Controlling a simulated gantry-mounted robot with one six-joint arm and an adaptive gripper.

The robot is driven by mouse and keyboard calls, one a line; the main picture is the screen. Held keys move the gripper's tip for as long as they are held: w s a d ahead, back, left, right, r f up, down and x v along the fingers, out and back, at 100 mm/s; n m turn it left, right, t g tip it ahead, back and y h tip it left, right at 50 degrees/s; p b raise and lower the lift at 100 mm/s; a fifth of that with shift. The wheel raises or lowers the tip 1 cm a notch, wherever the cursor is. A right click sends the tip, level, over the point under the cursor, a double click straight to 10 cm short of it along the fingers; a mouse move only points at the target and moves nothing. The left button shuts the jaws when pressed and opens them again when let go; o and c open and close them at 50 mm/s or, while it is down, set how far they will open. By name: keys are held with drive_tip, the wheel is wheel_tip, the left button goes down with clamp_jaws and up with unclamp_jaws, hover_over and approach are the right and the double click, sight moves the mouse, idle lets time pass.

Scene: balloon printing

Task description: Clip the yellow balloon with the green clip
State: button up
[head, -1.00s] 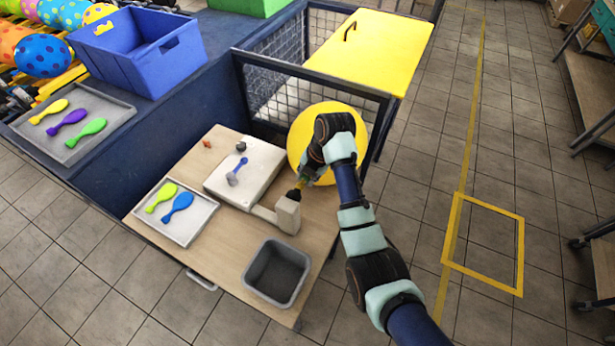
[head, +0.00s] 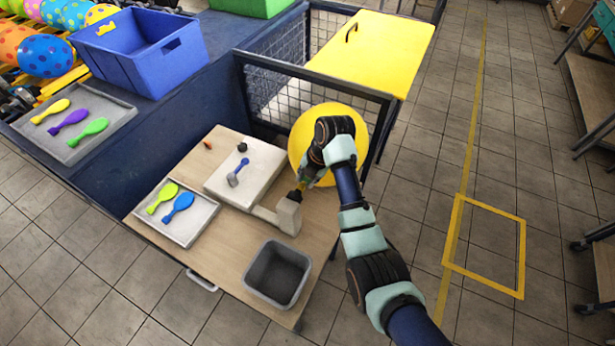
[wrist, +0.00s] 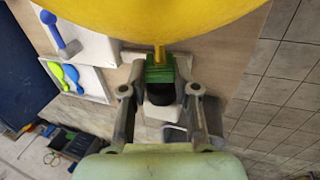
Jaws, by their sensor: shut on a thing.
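The inflated yellow balloon (head: 306,122) stands behind my gripper (head: 304,180) at the right of the work table. In the wrist view the balloon (wrist: 160,15) fills the top, and its narrow neck runs down to the green clip (wrist: 160,68). My gripper (wrist: 160,75) is shut on the green clip, which sits at the balloon's neck just above a black nozzle (wrist: 160,94). The nozzle belongs to the pale machine (head: 288,216). Whether the clip is fully closed around the neck cannot be told.
A tray (head: 187,233) with lime and blue flat balloons lies at the table's left. An empty grey bin (head: 277,273) stands at the front. A mesh fence (head: 330,80) stands behind the balloon. A second tray (head: 72,153) and a blue crate (head: 160,70) are further left.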

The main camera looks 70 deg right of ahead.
drive_tip(key=shift+w+d+f+b, duration=0.1)
drive_tip(key=shift+w+f+b, duration=0.1)
drive_tip(key=shift+f+b, duration=0.35)
drive_tip(key=shift+w+d+f, duration=0.1)
drive_tip(key=shift+f, duration=0.35)
idle(0.8)
drive_tip(key=o, duration=1)
drive_tip(key=p+v, duration=0.3)
drive_tip(key=a+p+v, duration=0.1)
drive_tip(key=p+v, duration=0.2)
drive_tip(key=p, duration=0.1)
drive_tip(key=p+v, duration=0.3)
drive_tip(key=shift+a+p, duration=0.15)
drive_tip(key=shift+p, duration=0.25)
